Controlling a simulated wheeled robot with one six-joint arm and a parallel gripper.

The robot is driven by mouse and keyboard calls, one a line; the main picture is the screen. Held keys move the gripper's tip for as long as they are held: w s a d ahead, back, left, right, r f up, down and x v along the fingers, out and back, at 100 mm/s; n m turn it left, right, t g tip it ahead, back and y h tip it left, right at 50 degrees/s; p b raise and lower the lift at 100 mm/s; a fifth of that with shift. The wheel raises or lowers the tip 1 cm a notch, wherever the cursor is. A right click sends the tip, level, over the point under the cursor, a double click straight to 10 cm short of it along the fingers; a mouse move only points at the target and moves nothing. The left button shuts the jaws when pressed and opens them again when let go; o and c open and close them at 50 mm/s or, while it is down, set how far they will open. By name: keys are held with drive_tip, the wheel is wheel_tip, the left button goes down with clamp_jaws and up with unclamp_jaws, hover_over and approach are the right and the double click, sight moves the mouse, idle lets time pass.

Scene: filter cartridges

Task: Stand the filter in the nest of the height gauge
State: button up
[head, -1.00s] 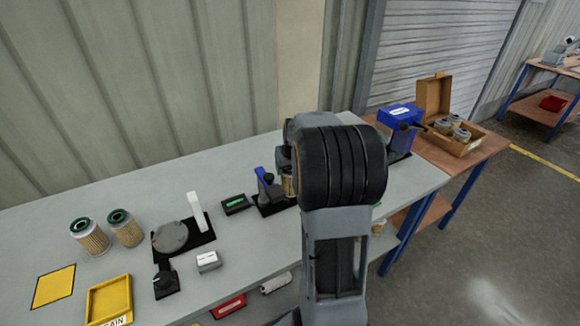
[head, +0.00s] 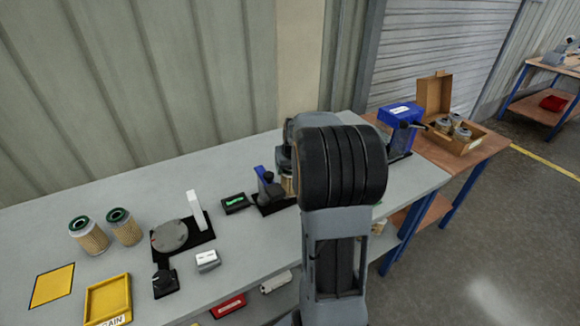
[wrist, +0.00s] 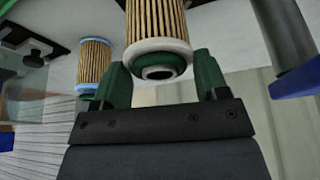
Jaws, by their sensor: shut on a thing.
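My gripper (wrist: 162,72) is shut on a filter (wrist: 157,22), a pleated tan cartridge with a white end ring and a green cap around a dark centre hole. The green fingers grip it near that end; its other end is cut off by the frame. In the head view my arm hides most of the gripper, and a sliver of tan filter (head: 287,185) shows beside it. Just left of it is a device with a blue post and dark base (head: 266,203), probably the height gauge, beside a small green-lit display (head: 235,204). I cannot see its nest clearly.
Two green-capped filters (head: 123,228) stand at the left. Near them are a grey disc fixture (head: 170,236), a yellow tray (head: 107,299) and a yellow pad (head: 52,286). A blue-ended filter (wrist: 94,66) shows in the wrist view. A blue machine (head: 398,115) and a cardboard box (head: 436,97) are right.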

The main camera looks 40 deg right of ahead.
drive_tip(key=o, duration=1.3)
drive_tip(key=shift+o, duration=0.2)
drive_tip(key=shift+r, duration=0.25)
drive_tip(key=shift+r+p, duration=0.75)
drive_tip(key=shift+r, duration=0.05)
drive_tip(key=shift+r, duration=0.15)
drive_tip(key=shift+r+p, duration=2.2)
drive_tip(key=shift+r, duration=0.9)
